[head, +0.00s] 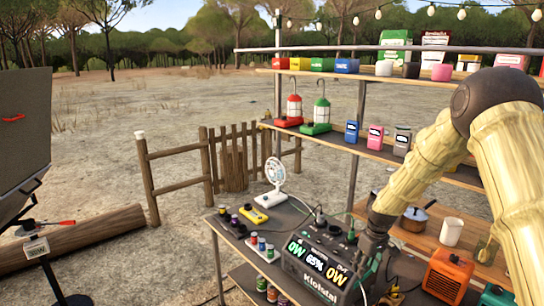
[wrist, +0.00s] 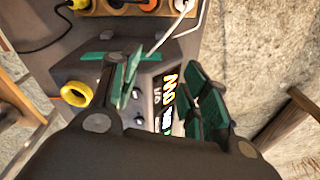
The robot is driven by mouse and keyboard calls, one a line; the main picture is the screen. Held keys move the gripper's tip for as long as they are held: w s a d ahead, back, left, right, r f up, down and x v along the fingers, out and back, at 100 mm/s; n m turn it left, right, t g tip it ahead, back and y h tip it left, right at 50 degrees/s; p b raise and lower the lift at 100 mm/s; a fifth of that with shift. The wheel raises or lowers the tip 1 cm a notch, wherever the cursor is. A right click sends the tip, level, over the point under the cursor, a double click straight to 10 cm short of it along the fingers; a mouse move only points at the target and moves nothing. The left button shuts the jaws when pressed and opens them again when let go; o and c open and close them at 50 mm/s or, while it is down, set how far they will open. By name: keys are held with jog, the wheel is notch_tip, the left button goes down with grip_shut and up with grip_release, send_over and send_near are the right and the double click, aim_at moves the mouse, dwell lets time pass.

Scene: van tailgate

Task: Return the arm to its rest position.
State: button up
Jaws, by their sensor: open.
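My arm is bent, coming in from the right side of the head view and reaching down to the shelf. My gripper (head: 370,275) hangs at the right end of a dark power station (head: 318,262) with a lit display reading 0W, 65%, 0W. In the wrist view my gripper (wrist: 165,88) has its two green-padded fingers apart, with the power station's display (wrist: 170,105) showing between and beyond them. Nothing is seen held between the fingers. Whether the fingers touch the power station cannot be told.
A white fan (head: 273,180), a yellow device (head: 253,215) and small jars (head: 262,246) stand left of the power station. An orange box (head: 447,275) and a white mug (head: 451,232) are on the right. Loaded shelves (head: 335,75) rise behind. Open ground lies left, before a wooden fence (head: 175,150).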

jog(key=s+a+f+m, duration=0.1)
jog(key=s+a+f, duration=0.2)
jog(key=s+f, duration=0.65)
jog(key=s+a+f+m, duration=0.1)
jog(key=s+a+f, duration=0.1)
jog(key=s+f, duration=0.75)
jog(key=s+a+f+m+g, duration=0.1)
jog(key=s+a+f+m, duration=0.15)
jog(key=s, duration=1.35)
jog(key=s+a+f+m, duration=0.1)
jog(key=s+f, duration=0.3)
jog(key=s, duration=1.2)
notch_tip(320, 180, down, 6)
jog(key=b, duration=0.6)
jog(key=shift+s+a+h, duration=0.15)
jog(key=shift+s+h, duration=0.15)
jog(key=shift+s, duration=0.15)
